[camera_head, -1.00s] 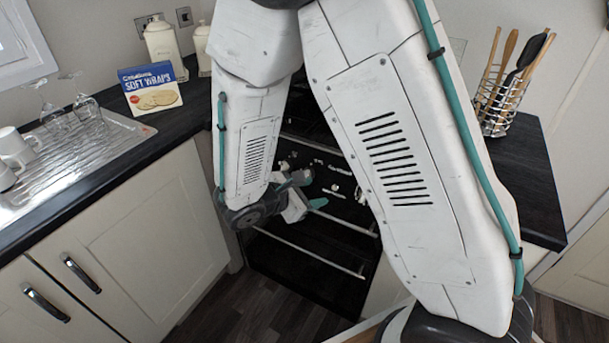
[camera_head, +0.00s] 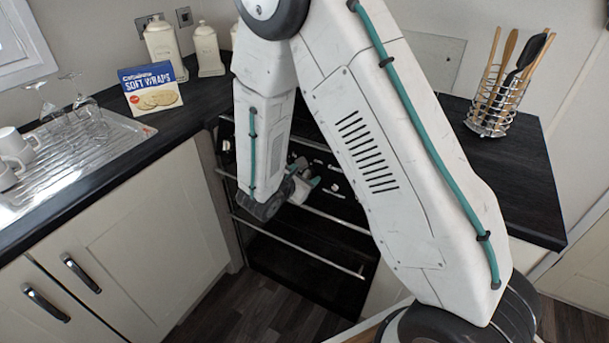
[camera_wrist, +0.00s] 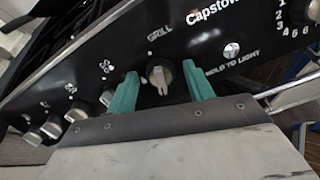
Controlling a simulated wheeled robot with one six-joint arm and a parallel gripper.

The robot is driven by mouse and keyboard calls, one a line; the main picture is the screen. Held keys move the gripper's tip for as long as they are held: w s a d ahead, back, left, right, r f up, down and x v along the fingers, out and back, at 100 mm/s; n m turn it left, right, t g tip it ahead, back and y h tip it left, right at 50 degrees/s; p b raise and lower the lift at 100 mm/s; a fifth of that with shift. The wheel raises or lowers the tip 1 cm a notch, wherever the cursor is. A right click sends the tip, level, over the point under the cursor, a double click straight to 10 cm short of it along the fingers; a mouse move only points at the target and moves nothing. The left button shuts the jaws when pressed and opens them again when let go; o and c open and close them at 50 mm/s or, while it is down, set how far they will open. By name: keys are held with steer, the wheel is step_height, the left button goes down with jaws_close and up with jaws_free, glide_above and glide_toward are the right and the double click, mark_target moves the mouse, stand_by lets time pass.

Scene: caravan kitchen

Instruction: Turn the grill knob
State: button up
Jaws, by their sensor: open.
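The grill knob (camera_wrist: 158,70) is a round silver-grey knob on the black cooker panel, below the word GRILL in the wrist view. My gripper (camera_wrist: 160,77) is open, with one teal finger on each side of the knob in the picture. Gaps show between the knob and both fingers; how deep the fingertips reach around it I cannot tell. In the head view my gripper (camera_head: 307,174) is in front of the cooker's control panel (camera_head: 335,172). There I cannot make out the grill knob.
Several other knobs (camera_wrist: 52,127) sit left of the grill knob, and a numbered dial (camera_wrist: 314,12) is at the far right. Oven door handles (camera_head: 300,243) run below the panel. The dark worktop (camera_head: 510,180) flanks the cooker, with a utensil rack (camera_head: 492,112) on it.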

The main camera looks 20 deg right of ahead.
steer(key=c, duration=0.9)
steer(key=shift+c, duration=0.2)
